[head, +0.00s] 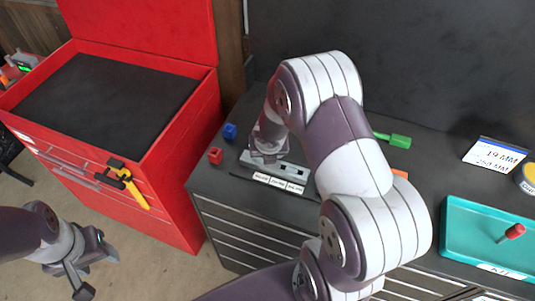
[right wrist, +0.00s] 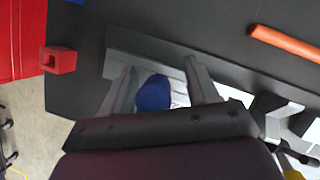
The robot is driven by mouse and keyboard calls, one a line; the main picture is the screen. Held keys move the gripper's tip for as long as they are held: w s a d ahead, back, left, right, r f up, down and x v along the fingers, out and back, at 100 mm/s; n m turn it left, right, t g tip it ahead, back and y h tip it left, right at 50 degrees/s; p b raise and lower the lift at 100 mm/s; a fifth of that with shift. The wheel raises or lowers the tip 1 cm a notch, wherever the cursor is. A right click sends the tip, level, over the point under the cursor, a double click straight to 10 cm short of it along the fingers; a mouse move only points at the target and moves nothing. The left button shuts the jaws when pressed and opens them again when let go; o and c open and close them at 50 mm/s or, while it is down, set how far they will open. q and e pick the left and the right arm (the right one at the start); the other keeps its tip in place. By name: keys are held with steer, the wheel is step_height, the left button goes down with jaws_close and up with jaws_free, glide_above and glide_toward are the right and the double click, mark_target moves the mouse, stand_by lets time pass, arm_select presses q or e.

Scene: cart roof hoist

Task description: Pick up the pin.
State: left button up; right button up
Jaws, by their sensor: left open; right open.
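In the right wrist view a blue rounded knob (right wrist: 153,93), which may be the head of the pin, shows between the fingers of my right gripper (right wrist: 160,70). The fingers are open, one on each side of it, and I see no clear contact. Its lower part is hidden by the gripper. A grey labelled holder (head: 298,172) lies under my right gripper (head: 268,153) in the head view, where my arm hides part of it. A red-headed pin-like piece (head: 513,232) lies in the teal tray (head: 460,240). My left gripper (head: 98,273) is open and empty above the floor.
A red cube (head: 215,156) and a blue cube (head: 230,131) stand left of the holder. A green piece (head: 398,141) lies behind my right arm. An orange rod (right wrist: 285,43) lies on the dark top. A red tool cart (head: 190,160) stands at the left.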

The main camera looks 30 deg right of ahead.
steer(key=shift+w+a, duration=0.2)
steer(key=shift+w, duration=0.05)
steer(key=shift+c, duration=0.5)
steer(key=c, duration=0.6)
steer(key=shift+s+d, duration=0.1)
jaws_close()
steer(key=shift+r+p, duration=0.3)
steer(key=shift+r, duration=0.25)
steer(key=r, duration=0.1)
steer(key=r+p, duration=0.1)
steer(key=r, duration=0.2)
steer(key=shift+s+d+p, duration=0.25)
steer(key=shift+p, duration=0.1)
steer(key=s+d+r+p, duration=0.4)
steer(key=s+d+r, duration=0.2)
steer(key=s+d, duration=0.1)
steer(key=shift+s+d, duration=0.2)
steer(key=shift+d, duration=0.3)
